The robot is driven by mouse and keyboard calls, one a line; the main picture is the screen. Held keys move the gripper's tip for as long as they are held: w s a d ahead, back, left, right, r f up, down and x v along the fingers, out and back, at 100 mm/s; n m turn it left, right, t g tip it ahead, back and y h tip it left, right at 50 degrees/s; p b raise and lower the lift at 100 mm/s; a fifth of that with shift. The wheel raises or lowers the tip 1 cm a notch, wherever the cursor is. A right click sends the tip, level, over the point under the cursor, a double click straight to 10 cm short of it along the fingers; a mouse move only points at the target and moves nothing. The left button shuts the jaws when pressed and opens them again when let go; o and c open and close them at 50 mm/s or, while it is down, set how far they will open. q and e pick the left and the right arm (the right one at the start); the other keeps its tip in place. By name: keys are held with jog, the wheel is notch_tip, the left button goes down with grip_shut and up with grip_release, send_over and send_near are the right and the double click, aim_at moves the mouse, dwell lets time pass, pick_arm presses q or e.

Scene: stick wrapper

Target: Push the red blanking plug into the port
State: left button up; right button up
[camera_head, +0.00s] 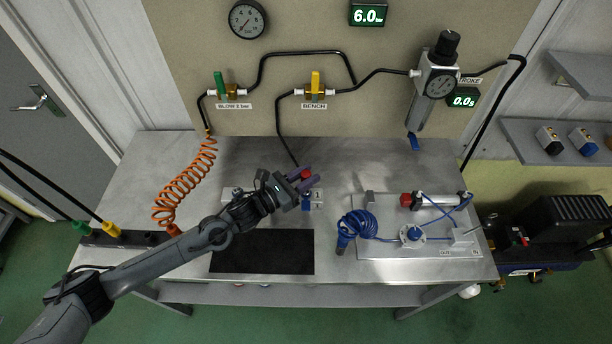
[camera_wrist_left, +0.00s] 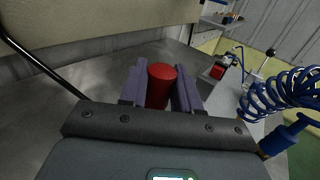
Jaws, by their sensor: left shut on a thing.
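My left gripper (camera_head: 303,180) is shut on the red blanking plug (camera_head: 306,174) above the middle of the metal bench. In the left wrist view the plug (camera_wrist_left: 161,85) is a red cylinder between the two purple-grey fingers (camera_wrist_left: 160,90). A pale block or manifold (camera_head: 316,198) lies on the bench just under and beside the gripper, with a blue fitting (camera_head: 306,206) at its front. The gripper and arm cover much of it, so the port cannot be made out. My right gripper is not in view.
A black mat (camera_head: 262,254) lies in front. An orange coiled hose (camera_head: 180,187) is at the left. A grey plate (camera_head: 400,243) at the right carries a cylinder and blue coiled tube (camera_head: 358,224). A black hose (camera_head: 285,135) comes down from the BENCH valve (camera_head: 315,84) behind the gripper.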

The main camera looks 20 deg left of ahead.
pick_arm(q)
jog(key=shift+f+b, duration=1.35)
jog(key=shift+f, duration=0.3)
jog(key=o, duration=1.1)
jog(key=shift+r, duration=0.1)
jog(key=v, duration=1.1)
jog(key=shift+p, duration=0.35)
jog(key=shift+w, duration=0.1)
